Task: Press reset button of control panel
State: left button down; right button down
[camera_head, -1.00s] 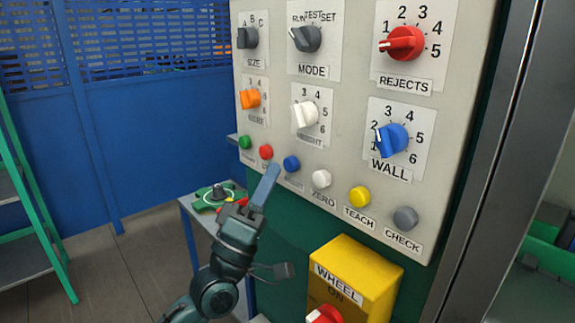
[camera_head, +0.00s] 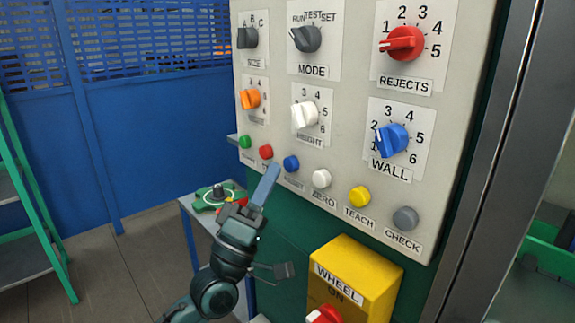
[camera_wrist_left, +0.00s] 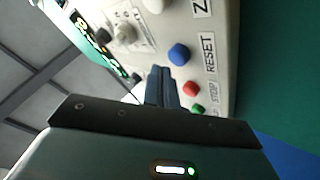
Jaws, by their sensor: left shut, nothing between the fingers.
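The control panel (camera_head: 345,185) is an upright pale board with a row of coloured buttons along its lower part. The blue button (camera_head: 291,163) is the reset button. In the left wrist view the blue button (camera_wrist_left: 178,54) has the RESET label (camera_wrist_left: 209,52) beside it. My left gripper (camera_head: 270,172) is shut and empty, its fingers pointing up toward the panel, just left of and below the blue button in the head view. In the left wrist view its fingertips (camera_wrist_left: 160,72) appear near the blue button, with no contact visible. In the head view the gripper partly hides the button labels. My right gripper is not in view.
Close neighbours are the red button (camera_head: 266,152), green button (camera_head: 245,142) and white button (camera_head: 321,178). Knobs, including the white height knob (camera_head: 305,113), stick out above. A yellow WHEEL box (camera_head: 375,275) projects below. A small table (camera_head: 187,208) stands at left.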

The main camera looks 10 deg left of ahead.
pick_arm(q)
jog(key=shift+w+d, duration=0.1)
dwell(0.3)
jog(key=shift+w+d, duration=0.2)
jog(key=shift+w, duration=0.05)
jog(key=shift+w+d, duration=0.25)
jog(key=shift+w, duration=0.1)
dwell(0.7)
jog(key=shift+s+a, duration=0.1)
jog(key=shift+s, duration=0.05)
dwell(0.3)
jog(key=shift+s+a, duration=0.4)
jog(key=shift+s, duration=0.2)
jog(key=shift+s+a+p, duration=0.2)
jog(key=shift+s+a, duration=0.6)
jog(key=shift+s, duration=0.2)
jog(key=shift+s+a+p, duration=0.15)
jog(key=shift+s+a, duration=0.6)
jog(key=shift+s, duration=0.2)
